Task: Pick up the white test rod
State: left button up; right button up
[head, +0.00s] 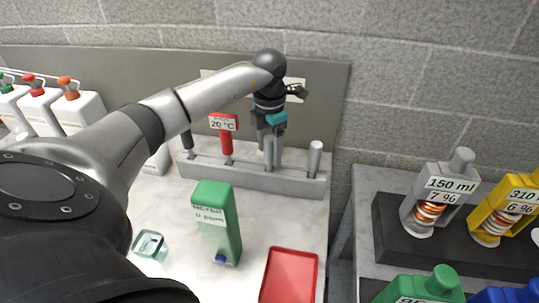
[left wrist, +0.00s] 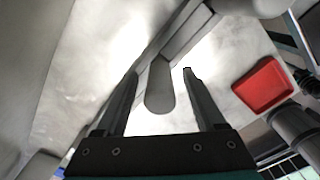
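My left gripper (head: 271,160) reaches down over the grey rack at the back of the counter. In the head view the fingers mostly hide this rod. Another pale rod (head: 315,158) with a thicker top stands upright at the rack's right end. My right gripper is not in view.
The grey rack (head: 250,180) also holds a red "20 °C" thermometer (head: 226,140) and a dark tool (head: 187,139). In front stand a green bottle (head: 218,222), a glass cup (head: 150,246) and a red tray (head: 290,275). A wall panel (head: 330,95) is close behind.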

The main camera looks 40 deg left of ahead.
pick_arm(q)
grip_shut()
dwell(0.3)
jog(key=shift+r, duration=0.15)
